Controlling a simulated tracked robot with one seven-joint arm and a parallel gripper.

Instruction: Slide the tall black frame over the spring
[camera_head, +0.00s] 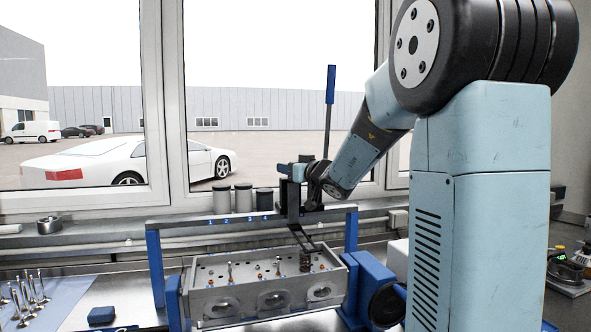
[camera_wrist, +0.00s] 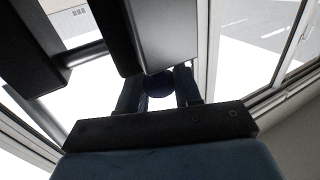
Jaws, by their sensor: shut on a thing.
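The tall black frame (camera_head: 293,208) stands upright over the right part of the metal cylinder head (camera_head: 246,298), with a long blue-handled lever (camera_head: 331,86) rising behind it. My gripper (camera_head: 305,174) is at the frame's upper part and shut on it. In the wrist view my gripper (camera_wrist: 158,88) has a dark rounded part between its fingers, and large black bars fill the upper left. The spring (camera_head: 305,262) stands on the right part of the head, just under the frame's lower arms. I cannot tell whether they touch or surround it.
A blue stand (camera_head: 156,268) holds the head, with a grey crossbar (camera_head: 230,220) behind it. A small blue block (camera_head: 101,315) lies on the bench.

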